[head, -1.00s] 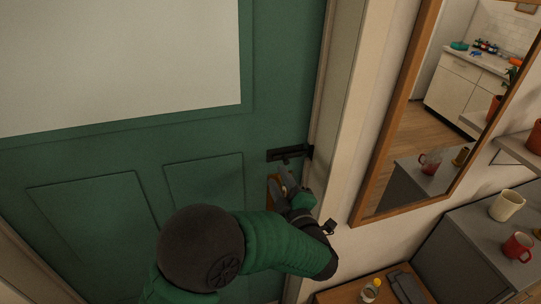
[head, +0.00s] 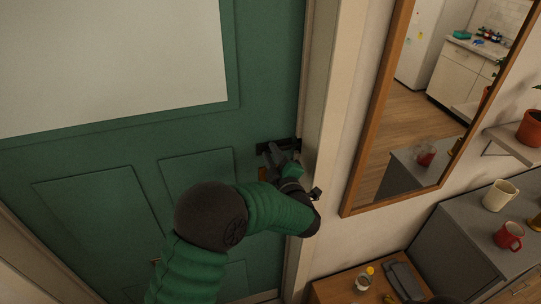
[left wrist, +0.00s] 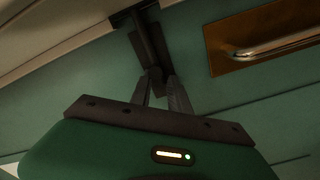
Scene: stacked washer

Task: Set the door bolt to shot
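The black door bolt (head: 268,147) is mounted level on the green door (head: 120,150), near its right edge beside the frame. It also shows in the left wrist view as a dark bar (left wrist: 147,35) running up towards the pale frame. My left gripper (head: 272,153) is at the bolt, reaching up from below. In the left wrist view its two fingers (left wrist: 162,78) stand apart, with the lower end of the bolt's dark handle at or between their tips. I cannot tell whether they touch it. The gripper hides part of the bolt. My right gripper is not in view.
A brass plate (left wrist: 225,48) with a lever handle (left wrist: 265,50) is on the door close to the bolt. A wood-framed mirror (head: 375,130) hangs on the wall to the right. A grey cabinet with mugs (head: 500,195) and a low wooden table (head: 330,290) stand below.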

